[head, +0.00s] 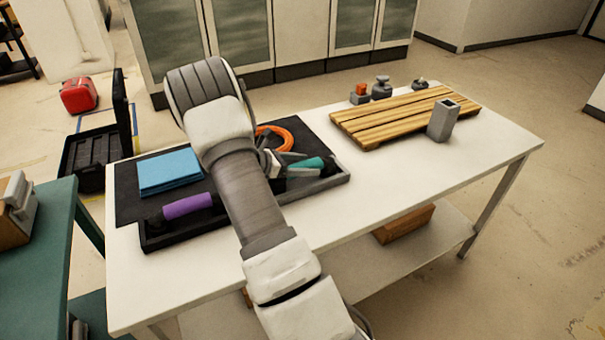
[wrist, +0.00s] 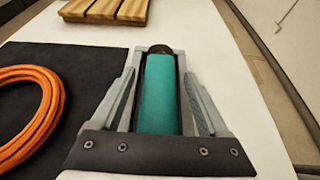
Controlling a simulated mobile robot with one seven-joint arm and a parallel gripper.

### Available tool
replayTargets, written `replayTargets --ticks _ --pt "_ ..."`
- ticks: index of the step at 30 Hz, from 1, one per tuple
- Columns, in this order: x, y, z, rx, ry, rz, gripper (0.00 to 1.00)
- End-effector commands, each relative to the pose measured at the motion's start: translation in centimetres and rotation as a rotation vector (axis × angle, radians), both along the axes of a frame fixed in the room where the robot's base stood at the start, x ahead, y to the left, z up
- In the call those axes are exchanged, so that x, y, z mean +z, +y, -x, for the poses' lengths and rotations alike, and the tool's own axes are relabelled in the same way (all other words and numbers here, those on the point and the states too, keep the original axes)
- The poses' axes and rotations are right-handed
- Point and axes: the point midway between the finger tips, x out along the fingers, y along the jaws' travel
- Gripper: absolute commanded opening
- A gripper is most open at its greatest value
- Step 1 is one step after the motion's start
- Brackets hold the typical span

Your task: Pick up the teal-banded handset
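The teal-banded handset (head: 306,167) lies at the right end of a dark shallow tray (head: 345,178) on the white table. In the wrist view its teal band (wrist: 158,95) fills the middle, with a dark end at the top. My gripper (wrist: 163,95) is open, with one finger on each side of the teal band. A gap seems to remain beside each finger, and I cannot tell whether either one touches. In the head view my arm hides part of the tray and the near end of the handset.
A purple-banded handset (head: 188,205) lies at the tray's left. An orange cable coil (head: 276,137) and a blue folded cloth (head: 170,171) lie behind the tray. The table's right front is clear.

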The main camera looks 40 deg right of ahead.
Motion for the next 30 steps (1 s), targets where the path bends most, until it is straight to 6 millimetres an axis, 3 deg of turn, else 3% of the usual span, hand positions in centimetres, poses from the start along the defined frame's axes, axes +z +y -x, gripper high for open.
replayTargets --ticks 2,12,24,30 --pt "0.0 0.0 0.0 0.0 0.0 0.0 0.62" --pt "0.0 0.0 0.0 0.0 0.0 0.0 0.01" --pt "0.2 0.0 0.0 0.001 -0.001 0.001 0.0" --pt "1.4 0.0 -0.1 0.0 -0.004 0.002 0.0"
